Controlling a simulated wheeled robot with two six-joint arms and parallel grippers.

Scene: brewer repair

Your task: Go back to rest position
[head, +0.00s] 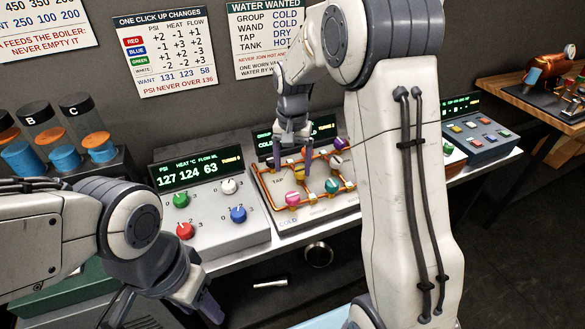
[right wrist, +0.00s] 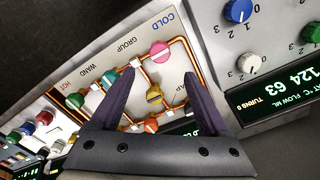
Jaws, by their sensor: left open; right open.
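My right gripper (head: 291,160) is open above the pipe panel (head: 272,221) in the head view. In the right wrist view its two fingers (right wrist: 148,98) are spread over the same panel, with a yellow knob (right wrist: 154,97) showing between them and a pink knob (right wrist: 160,52) beyond. Nothing is held between the fingers. I cannot tell whether a fingertip touches the panel. My left gripper (head: 195,305) is low at the lower left in the head view, in front of the knob box, with nothing seen in it. Its fingertips are partly hidden by its own wrist.
A grey box (head: 212,238) with green, white, red and blue knobs reads 127 124 63. Tubes of blue and orange (head: 55,146) stand at the left. Another button box (head: 478,140) is at the right, near a wooden table (head: 530,104). Charts (head: 165,50) hang behind.

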